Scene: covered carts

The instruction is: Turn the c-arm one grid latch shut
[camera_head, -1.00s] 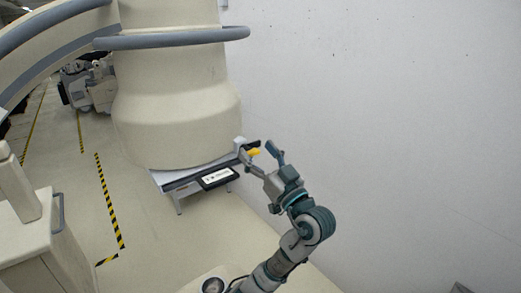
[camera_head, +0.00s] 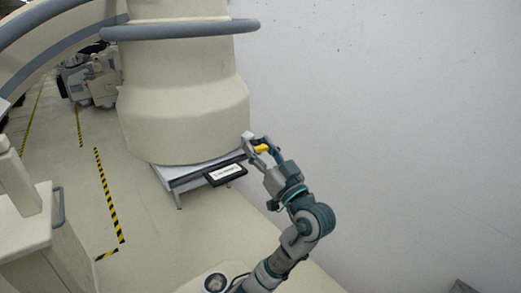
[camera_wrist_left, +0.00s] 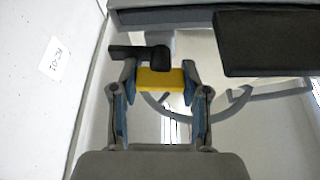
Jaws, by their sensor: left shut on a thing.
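The latch shows as a yellow grip (camera_head: 262,148) at the right end of the low unit under the big cream column. In the left wrist view the yellow grip (camera_wrist_left: 160,82) lies between the two fingers, beside a dark bent lever (camera_wrist_left: 140,53). My left gripper (camera_head: 264,147) is shut on the yellow grip, and its fingertips (camera_wrist_left: 161,76) touch both ends of it. The latch's mounting is partly hidden by my fingers. My right gripper is in neither view.
The low unit (camera_head: 178,172) carries a dark-framed panel (camera_head: 225,174) with a white label. The cream column (camera_head: 185,105) stands above it. A white wall (camera_head: 400,120) is close on the right. A cream cabinet (camera_head: 40,245) stands at the left, with open floor between.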

